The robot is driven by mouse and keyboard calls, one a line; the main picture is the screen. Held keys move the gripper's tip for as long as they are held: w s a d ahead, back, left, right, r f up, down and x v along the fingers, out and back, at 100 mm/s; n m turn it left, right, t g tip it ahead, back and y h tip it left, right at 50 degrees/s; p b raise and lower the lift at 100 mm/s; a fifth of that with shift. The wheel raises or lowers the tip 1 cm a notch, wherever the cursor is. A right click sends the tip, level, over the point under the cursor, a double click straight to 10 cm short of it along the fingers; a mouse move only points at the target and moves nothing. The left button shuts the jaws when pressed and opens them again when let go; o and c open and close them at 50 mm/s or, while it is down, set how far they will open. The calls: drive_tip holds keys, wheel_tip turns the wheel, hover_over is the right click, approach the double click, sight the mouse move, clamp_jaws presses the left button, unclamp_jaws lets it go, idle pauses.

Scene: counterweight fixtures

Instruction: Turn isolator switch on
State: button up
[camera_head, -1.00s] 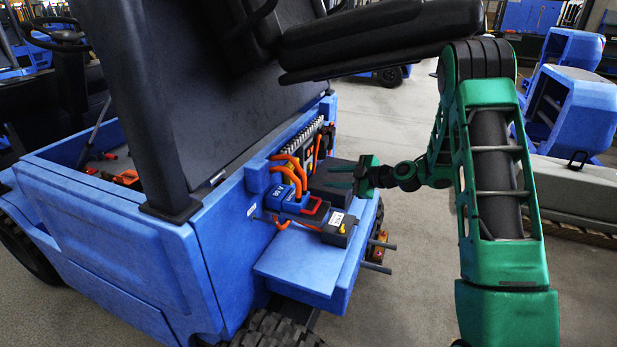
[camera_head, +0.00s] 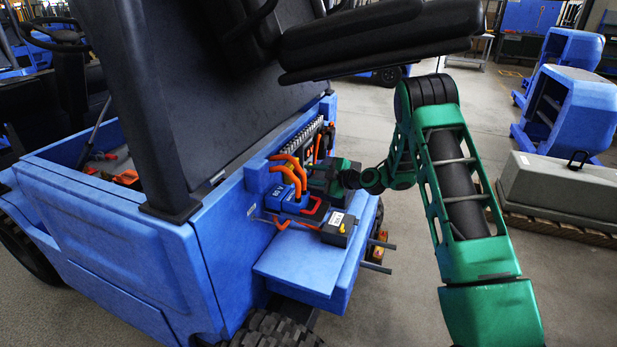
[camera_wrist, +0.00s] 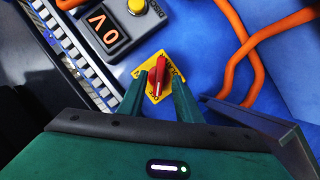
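The isolator switch is a red knob (camera_wrist: 157,78) on a yellow square plate (camera_wrist: 150,62) with black lettering, fixed to the blue vehicle panel. In the wrist view the knob stands nearly upright in the picture, leaning slightly. My gripper (camera_wrist: 158,88) is open, with one green fingertip on each side of the knob and a small gap showing on both sides. In the head view my gripper (camera_head: 328,176) reaches in at the rear of the blue vehicle, and the switch cannot be made out there.
A dark display box (camera_wrist: 108,27) showing an orange "0V" with a yellow button sits beside the plate. Orange cables (camera_wrist: 262,40) run close on the right. In the head view, a blue connector block (camera_head: 288,197), a small grey box (camera_head: 338,229) and a black seat (camera_head: 375,35) surround the workspace.

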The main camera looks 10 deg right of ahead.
drive_tip(key=shift+w+a, duration=0.3)
drive_tip(key=shift+w, duration=0.05)
